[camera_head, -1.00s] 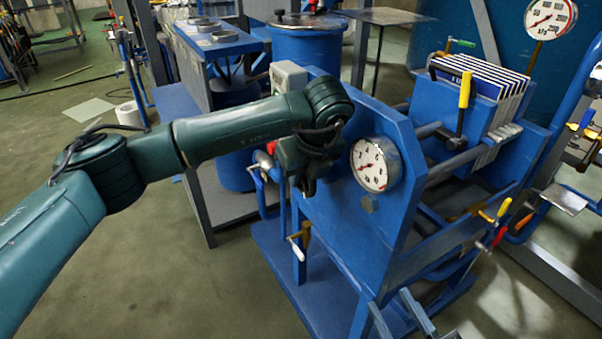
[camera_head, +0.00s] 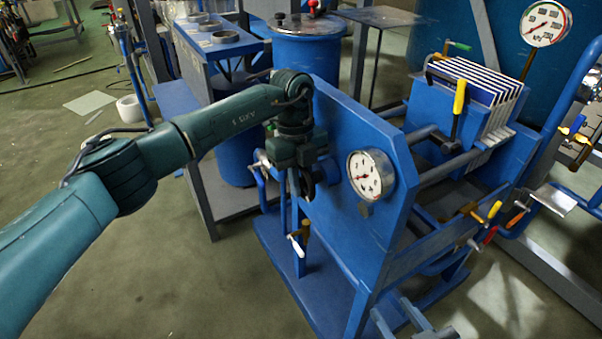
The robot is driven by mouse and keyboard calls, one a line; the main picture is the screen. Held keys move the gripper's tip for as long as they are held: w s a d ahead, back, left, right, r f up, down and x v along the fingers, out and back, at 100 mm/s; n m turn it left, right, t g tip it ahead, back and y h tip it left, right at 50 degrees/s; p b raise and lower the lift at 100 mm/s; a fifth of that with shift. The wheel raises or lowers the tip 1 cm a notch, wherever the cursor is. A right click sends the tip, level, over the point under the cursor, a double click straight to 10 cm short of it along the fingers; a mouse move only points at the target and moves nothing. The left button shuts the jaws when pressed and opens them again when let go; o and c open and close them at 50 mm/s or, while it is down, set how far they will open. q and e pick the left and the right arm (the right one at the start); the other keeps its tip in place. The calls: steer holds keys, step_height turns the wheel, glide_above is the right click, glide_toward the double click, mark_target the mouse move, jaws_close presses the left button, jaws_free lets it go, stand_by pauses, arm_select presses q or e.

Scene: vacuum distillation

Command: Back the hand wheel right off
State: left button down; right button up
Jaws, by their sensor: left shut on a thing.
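My left gripper (camera_head: 299,188) hangs fingers-down at the near face of the blue end plate (camera_head: 330,128), left of the white dial gauge (camera_head: 370,174). It is shut on a dark curved piece, which looks like the rim of the hand wheel (camera_head: 309,187). The gripper and wrist hide most of the wheel, so its hub and how far it is screwed in cannot be seen.
A small valve with a white handle (camera_head: 295,244) sits below the gripper. A blue drum (camera_head: 306,55) stands behind. The pack of white plates (camera_head: 480,85) and a yellow-handled lever (camera_head: 459,98) are at right. The floor at the lower left is clear.

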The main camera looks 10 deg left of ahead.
arm_select(q)
steer(key=shift+g+h, duration=0.3)
steer(key=shift+g, duration=0.1)
arm_select(e)
steer(key=shift+s, duration=0.15)
arm_select(q)
steer(key=c, duration=1.4)
jaws_free()
steer(key=shift+c, duration=0.2)
